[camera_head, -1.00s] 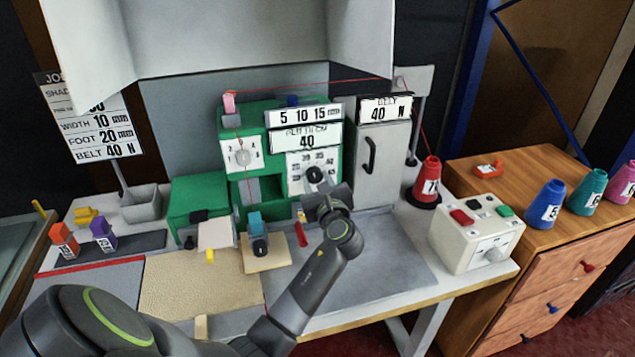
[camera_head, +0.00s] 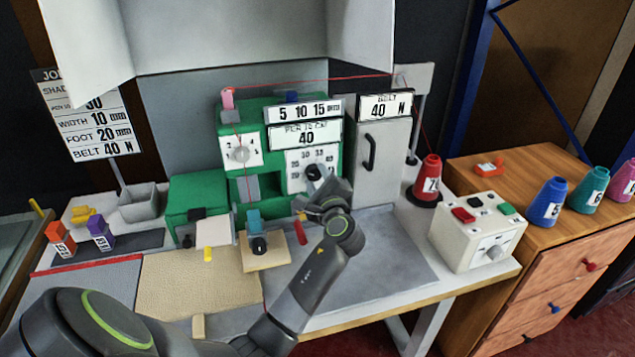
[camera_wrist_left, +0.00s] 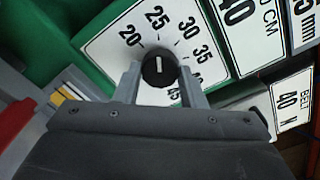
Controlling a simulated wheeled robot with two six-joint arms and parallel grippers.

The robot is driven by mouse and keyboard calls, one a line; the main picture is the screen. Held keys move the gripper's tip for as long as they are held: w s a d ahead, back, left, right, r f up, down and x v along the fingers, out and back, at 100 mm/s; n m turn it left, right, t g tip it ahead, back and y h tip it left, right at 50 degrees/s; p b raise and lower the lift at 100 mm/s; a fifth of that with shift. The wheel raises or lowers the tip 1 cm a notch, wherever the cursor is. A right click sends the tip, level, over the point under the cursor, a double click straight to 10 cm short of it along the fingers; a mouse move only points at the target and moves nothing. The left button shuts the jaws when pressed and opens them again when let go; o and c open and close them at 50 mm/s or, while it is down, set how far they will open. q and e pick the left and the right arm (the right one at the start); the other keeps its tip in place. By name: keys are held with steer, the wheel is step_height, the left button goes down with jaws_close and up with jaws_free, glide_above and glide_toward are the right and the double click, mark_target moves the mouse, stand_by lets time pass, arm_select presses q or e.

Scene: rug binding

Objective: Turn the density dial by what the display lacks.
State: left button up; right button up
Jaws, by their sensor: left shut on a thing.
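The density dial is a black knob (camera_head: 315,171) on a white scale plate on the green machine. In the left wrist view the knob (camera_wrist_left: 159,69) has a white mark, upright in that picture, toward the 25 and 30 side of the scale. My left gripper (camera_head: 319,183) is shut on the knob, one finger on each side. The density display (camera_head: 306,137) above reads 40. The job card (camera_head: 88,115) at the left lists width 10 mm, foot 20 mm and belt 40 N; its density line is hard to read. My right gripper is out of view.
A grey cabinet (camera_head: 378,165) with a belt display (camera_head: 385,106) stands right of the machine. A red cone (camera_head: 428,178) and a white button box (camera_head: 478,230) are farther right. A red thread runs above. The grey worktop (camera_head: 375,250) is clear at front right.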

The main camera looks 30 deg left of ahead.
arm_select(q)
steer(key=n+b, duration=0.1)
steer(key=n, duration=0.2)
steer(key=shift+f+n, duration=0.1)
steer(key=shift+n, duration=0.3)
steer(key=shift+n+b, duration=1.1)
steer(key=shift+n, duration=0.8)
steer(key=o, duration=1)
